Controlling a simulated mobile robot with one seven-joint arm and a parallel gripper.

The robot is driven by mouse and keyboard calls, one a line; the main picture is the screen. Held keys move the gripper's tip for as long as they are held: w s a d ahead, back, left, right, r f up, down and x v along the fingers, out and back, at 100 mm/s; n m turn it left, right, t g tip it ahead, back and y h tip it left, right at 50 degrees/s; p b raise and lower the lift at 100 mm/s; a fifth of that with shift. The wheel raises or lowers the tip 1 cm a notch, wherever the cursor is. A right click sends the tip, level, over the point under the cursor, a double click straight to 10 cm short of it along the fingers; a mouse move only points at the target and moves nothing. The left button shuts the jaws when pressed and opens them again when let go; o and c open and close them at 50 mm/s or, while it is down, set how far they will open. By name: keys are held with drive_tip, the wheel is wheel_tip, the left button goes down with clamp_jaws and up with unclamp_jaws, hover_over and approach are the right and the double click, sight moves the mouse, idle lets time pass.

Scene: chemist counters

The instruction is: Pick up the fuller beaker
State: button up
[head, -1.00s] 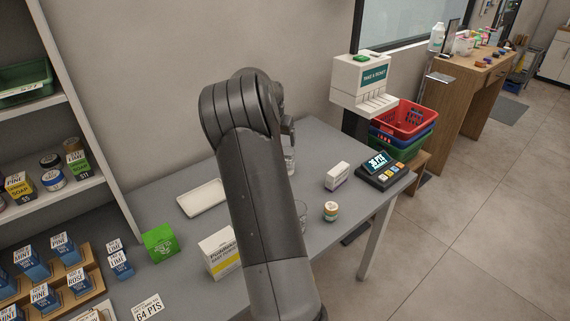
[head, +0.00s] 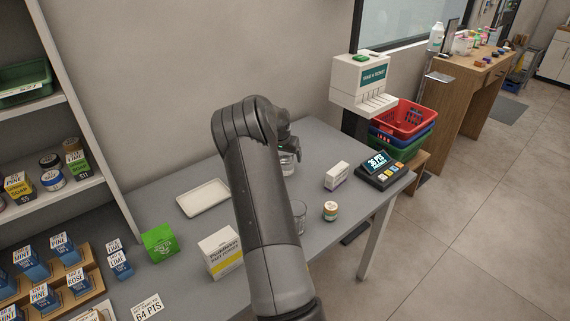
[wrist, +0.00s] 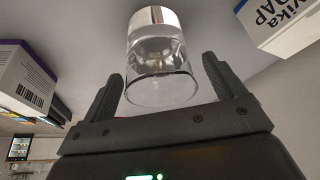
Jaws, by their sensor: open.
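A clear glass beaker (wrist: 160,62) stands between the two spread fingers of my gripper (wrist: 163,75) in the wrist view. A line inside the glass looks like a liquid surface, but the amount is hard to judge. In the head view this beaker (head: 288,165) stands on the grey counter, with my gripper (head: 290,150) close over it. My gripper is open, with gaps between fingers and glass. A second clear beaker (head: 299,218) stands nearer the front, partly hidden by my arm; its fill cannot be told.
On the grey counter (head: 335,150) are a white-purple box (head: 337,175), a small jar (head: 330,211), a payment terminal (head: 381,171), a white tray (head: 203,197), a yellow-white powder box (head: 221,252) and a green box (head: 160,242). A shelf stands left.

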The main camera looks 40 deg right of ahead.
drive_tip(key=shift+x, duration=0.9)
drive_tip(key=shift+w, duration=0.1)
drive_tip(key=shift+c, duration=0.6)
drive_tip(key=c, duration=1.1)
drive_tip(key=shift+r, duration=0.15)
drive_tip(key=shift+c, duration=0.2)
drive_tip(key=shift+r, duration=1.35)
drive_tip(key=s+d+r, duration=0.4)
drive_tip(key=s+r, duration=0.4)
drive_tip(key=s, duration=0.2)
drive_tip(key=shift+s+d, duration=0.3)
drive_tip(key=shift+d, duration=0.1)
